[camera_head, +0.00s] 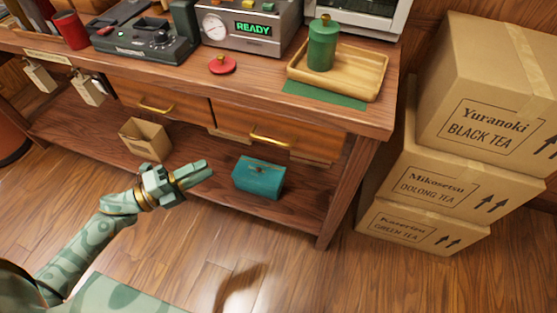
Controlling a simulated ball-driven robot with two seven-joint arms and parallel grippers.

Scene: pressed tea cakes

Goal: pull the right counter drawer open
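The right counter drawer (315,143) has a wooden front under the counter top, with a curved brass handle (272,141). A pale strip shows by its left edge; I cannot tell whether it stands slightly out. My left gripper (210,168) is pale green with a brass ring, below and left of that handle and apart from it. Its two fingers point right and lie close together, with no object seen in them; I cannot tell whether they are shut. My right gripper is not in view.
The left drawer (170,102) has its own brass handle. A teal box (258,178) and a paper bag (146,138) stand on the lower shelf. Stacked tea cartons (425,178) stand right of the counter. A wooden tray (366,75) holds a green canister (322,45). Floor in front is clear.

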